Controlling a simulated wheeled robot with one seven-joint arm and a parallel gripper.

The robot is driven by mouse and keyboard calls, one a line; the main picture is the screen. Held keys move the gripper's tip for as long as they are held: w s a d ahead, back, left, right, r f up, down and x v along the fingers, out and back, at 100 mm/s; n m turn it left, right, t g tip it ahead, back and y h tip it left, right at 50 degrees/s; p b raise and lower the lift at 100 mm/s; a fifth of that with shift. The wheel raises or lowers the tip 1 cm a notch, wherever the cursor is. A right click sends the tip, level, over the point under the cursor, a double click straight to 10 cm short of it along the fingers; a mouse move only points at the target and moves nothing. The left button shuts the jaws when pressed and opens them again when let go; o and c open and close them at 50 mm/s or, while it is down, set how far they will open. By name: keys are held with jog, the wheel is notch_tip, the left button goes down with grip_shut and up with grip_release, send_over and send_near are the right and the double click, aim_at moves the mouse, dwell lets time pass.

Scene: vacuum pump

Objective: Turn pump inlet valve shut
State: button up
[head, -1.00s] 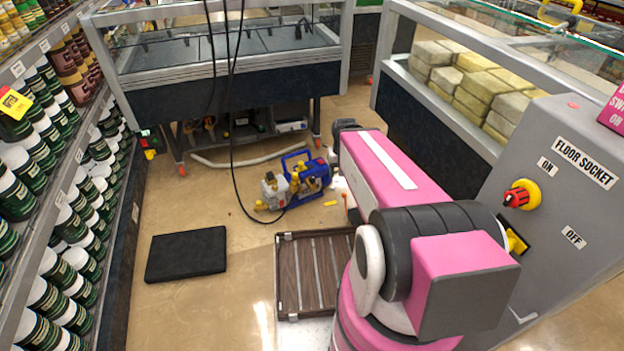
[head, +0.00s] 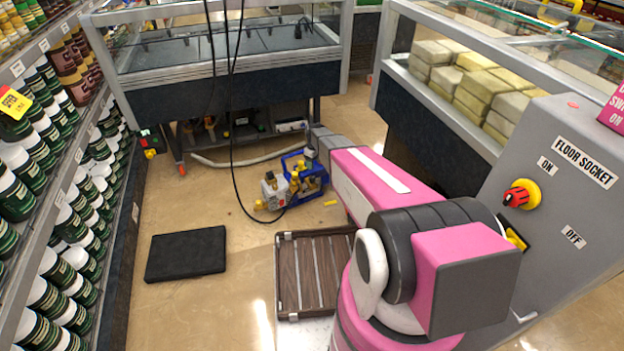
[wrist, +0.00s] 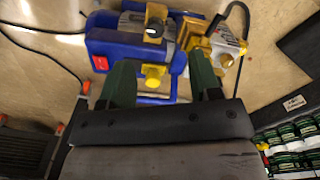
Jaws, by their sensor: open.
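The blue vacuum pump (head: 318,185) stands on the floor in front of the freezer, with a grey and yellow part on its left side. In the wrist view, the pump (wrist: 98,35) shows a red switch, a black knob (wrist: 154,31) with a white mark, and a yellow fitting (wrist: 153,75). I cannot tell for sure which is the inlet valve. My gripper (wrist: 160,62) is open, its two green fingers on either side of the yellow fitting, with gaps visible. Contact with the pump cannot be judged. The head view shows my arm reaching to the pump; my fingers are not clear there.
A black hose (head: 233,150) hangs down to the pump. A white hose (head: 225,163) lies behind it under the freezer (head: 215,95). A black mat (head: 186,254) and a slatted tray (head: 287,280) lie nearer. The grey floor socket box (head: 560,220) stands at right.

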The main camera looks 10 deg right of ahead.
aim_at(312, 177)
jog(key=shift+n, duration=0.5)
jog(key=w+f, duration=0.1)
jog(key=f, duration=0.3)
jog(key=w+f, duration=0.1)
jog(key=f, duration=0.4)
jog(key=w+a+f, duration=0.1)
jog(key=f, duration=0.3)
jog(key=shift+f, duration=0.35)
jog(key=c, duration=0.9)
